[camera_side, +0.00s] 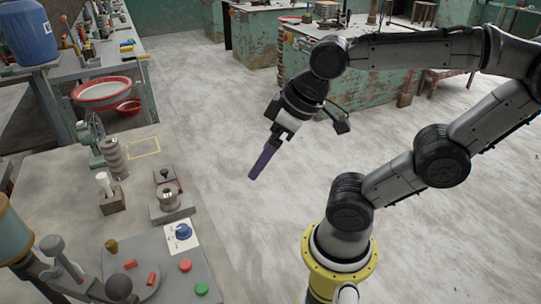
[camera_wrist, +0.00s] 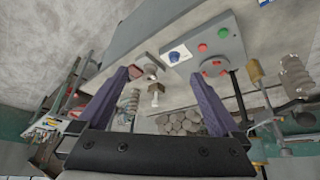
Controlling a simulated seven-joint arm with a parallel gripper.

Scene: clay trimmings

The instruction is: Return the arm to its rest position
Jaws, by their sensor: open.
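My gripper (camera_side: 262,165) hangs in mid-air to the right of the workbench (camera_side: 75,195), over the bare floor, with its dark purple fingers pointing down and slightly left. In the wrist view the two purple fingers (camera_wrist: 158,75) stand wide apart with nothing held between them. My arm is raised and bent above its yellow base ring, clear of the bench. Small red pieces (camera_side: 153,279) lie on the round grey disc (camera_side: 140,288) at the front of the bench; they also show in the wrist view (camera_wrist: 213,68).
Green cabinets (camera_side: 300,62) stand behind. Open floor surrounds my gripper.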

